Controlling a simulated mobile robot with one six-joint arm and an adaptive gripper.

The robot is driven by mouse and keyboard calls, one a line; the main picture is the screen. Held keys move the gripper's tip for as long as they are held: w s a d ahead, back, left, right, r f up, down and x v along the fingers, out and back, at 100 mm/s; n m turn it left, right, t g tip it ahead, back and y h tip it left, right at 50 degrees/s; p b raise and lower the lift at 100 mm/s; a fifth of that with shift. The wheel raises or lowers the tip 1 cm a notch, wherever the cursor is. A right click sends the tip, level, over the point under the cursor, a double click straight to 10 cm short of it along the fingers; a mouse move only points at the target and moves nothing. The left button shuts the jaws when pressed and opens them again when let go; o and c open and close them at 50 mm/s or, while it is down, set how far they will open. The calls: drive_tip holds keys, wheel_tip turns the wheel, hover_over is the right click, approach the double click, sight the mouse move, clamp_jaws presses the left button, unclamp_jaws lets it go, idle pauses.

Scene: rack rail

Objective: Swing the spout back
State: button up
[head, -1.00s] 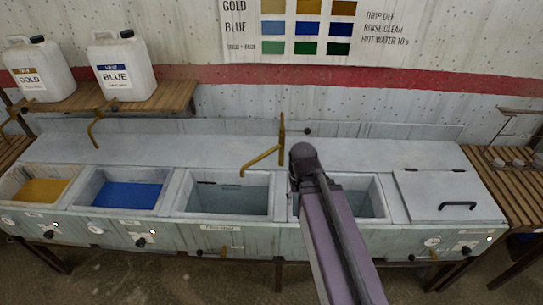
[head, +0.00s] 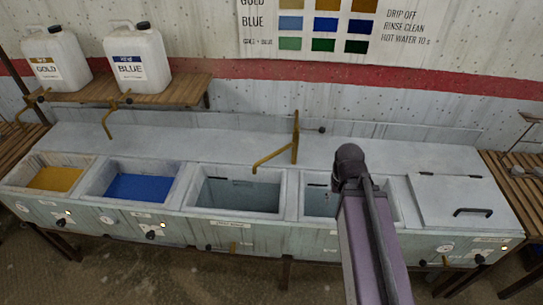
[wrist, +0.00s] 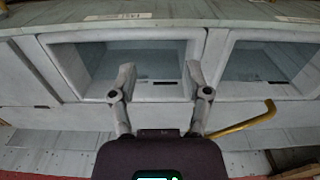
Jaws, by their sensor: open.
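The brass spout (head: 274,156) stands on an upright pipe at the back of the trough. In the head view it slants forward and left, its tip near the back rim of the third basin (head: 284,193). In the wrist view, which looks upside down, the spout (wrist: 245,121) lies to the right of my gripper (wrist: 158,82). My gripper is open with nothing between its two grey fingers, and no contact with the spout shows. In the head view my arm hides the gripper and part of the fourth basin.
Gold (head: 55,179) and blue (head: 135,188) dye basins stand at left, a closed lid (head: 440,199) at right. GOLD (head: 57,61) and BLUE (head: 138,62) jugs sit on a wooden shelf (head: 160,91). The back ledge (head: 220,145) is largely clear.

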drive_tip(key=w+a+r+m+p, duration=0.35)
drive_tip(key=w+a, duration=0.45)
drive_tip(key=w, duration=0.5)
wheel_tip(320, 180, up, 2)
drive_tip(key=m+t+y+p, duration=0.1)
drive_tip(key=m+t+p, duration=0.1)
drive_tip(key=m, duration=0.4)
hover_over(270, 156)
drive_tip(key=s+d, duration=0.2)
drive_tip(key=shift+a+r, duration=0.15)
drive_tip(key=shift+r, duration=0.05)
drive_tip(key=shift+f, duration=0.1)
drive_tip(key=f+b, duration=0.4)
drive_tip(key=w+a+f+b, duration=0.1)
drive_tip(key=f+b, duration=0.8)
drive_tip(key=shift+w+a+f, duration=0.2)
drive_tip(key=shift+w+a, duration=0.2)
drive_tip(key=shift+c, duration=0.2)
